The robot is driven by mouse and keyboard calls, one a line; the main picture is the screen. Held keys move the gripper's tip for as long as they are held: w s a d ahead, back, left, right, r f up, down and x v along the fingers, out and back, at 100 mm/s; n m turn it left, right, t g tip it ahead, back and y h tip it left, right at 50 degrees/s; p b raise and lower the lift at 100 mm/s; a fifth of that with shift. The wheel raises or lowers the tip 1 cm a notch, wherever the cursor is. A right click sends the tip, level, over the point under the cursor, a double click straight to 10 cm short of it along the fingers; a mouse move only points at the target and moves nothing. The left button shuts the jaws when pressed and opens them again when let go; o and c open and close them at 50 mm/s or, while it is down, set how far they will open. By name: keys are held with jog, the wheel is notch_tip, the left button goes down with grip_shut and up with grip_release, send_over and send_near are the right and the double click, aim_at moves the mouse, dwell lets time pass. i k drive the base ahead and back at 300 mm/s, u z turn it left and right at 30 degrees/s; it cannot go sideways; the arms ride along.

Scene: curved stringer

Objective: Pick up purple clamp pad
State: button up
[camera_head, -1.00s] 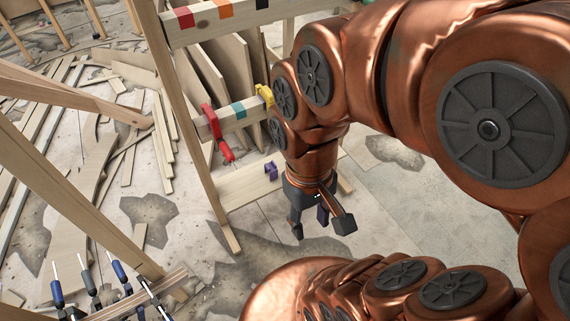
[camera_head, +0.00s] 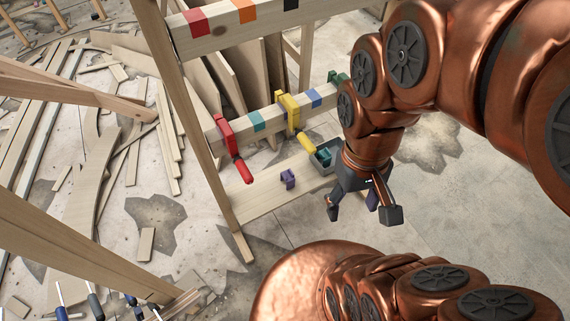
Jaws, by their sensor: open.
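The purple clamp pad (camera_head: 288,178) is a small block-like piece lying on the low wooden shelf (camera_head: 262,196) of the rack. My gripper (camera_head: 362,212) is open and empty, pointing down. In the picture it is to the right of the pad and a little lower, clear of the shelf's right end. Nothing hides the pad from this view.
A red clamp (camera_head: 229,140), a yellow clamp (camera_head: 291,115) and a green clamp (camera_head: 338,78) sit on the rack's middle rail (camera_head: 268,122). A grey bin (camera_head: 325,160) with a teal piece stands on the shelf beside my arm. Wood scraps litter the left floor.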

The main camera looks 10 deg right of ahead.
aim_at(287, 176)
jog(key=u, duration=3.55)
jog(key=k, duration=1.95)
jog(key=z, duration=0.1)
